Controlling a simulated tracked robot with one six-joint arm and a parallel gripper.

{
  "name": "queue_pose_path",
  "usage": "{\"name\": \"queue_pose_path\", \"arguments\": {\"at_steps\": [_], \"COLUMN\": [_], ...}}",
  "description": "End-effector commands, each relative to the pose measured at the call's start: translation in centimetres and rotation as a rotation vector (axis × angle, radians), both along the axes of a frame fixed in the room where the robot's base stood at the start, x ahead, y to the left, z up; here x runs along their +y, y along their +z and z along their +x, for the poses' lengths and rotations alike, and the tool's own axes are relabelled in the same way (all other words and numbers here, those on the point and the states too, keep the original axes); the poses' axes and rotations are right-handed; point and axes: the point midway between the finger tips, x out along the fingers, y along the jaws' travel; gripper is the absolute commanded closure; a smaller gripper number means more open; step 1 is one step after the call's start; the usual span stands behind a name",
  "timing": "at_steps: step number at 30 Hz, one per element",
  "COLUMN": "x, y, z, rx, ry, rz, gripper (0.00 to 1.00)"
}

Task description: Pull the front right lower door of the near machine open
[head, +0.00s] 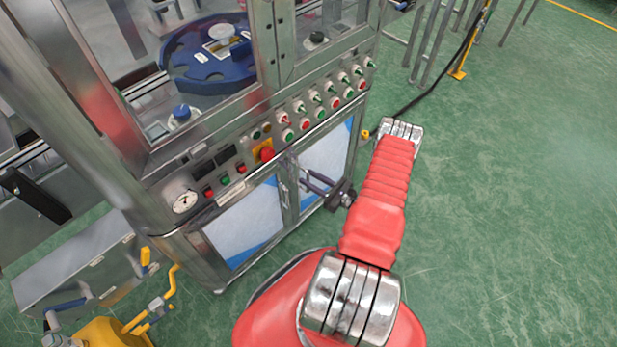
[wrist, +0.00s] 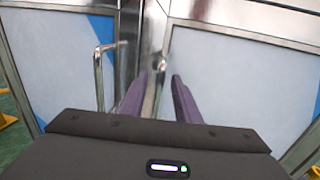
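The front right lower door (head: 328,158) of the near machine is a pale panel with a blue corner in a steel frame. It looks closed, flush with its frame. In the wrist view the door (wrist: 235,75) fills the right side. Its upright bar handle (wrist: 161,72) shows between my two dark fingers. My gripper (head: 304,176) reaches the door front from the right; in the wrist view my gripper (wrist: 159,78) is open, with a finger on each side of the handle. I cannot tell whether either finger touches it.
The front left lower door (head: 245,225), with its own bar handle (wrist: 98,75), is close to my left finger. A row of buttons and switches (head: 305,110) runs above the doors. Green floor (head: 500,200) is clear to the right. A yellow cart (head: 110,332) stands at lower left.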

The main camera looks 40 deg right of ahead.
Motion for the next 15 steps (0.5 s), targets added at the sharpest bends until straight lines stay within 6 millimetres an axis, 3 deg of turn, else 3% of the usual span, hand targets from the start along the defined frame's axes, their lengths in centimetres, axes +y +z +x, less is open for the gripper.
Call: {"name": "queue_pose_path", "arguments": {"at_steps": [6,15], "x": [0.35,0.32], "y": [-0.01,-0.01], "z": [1.3,1.36], "rx": [0.0,0.0], "ry": [0.0,-0.001], "rz": [0.001,0.001], "gripper": [0.71,0.72]}}
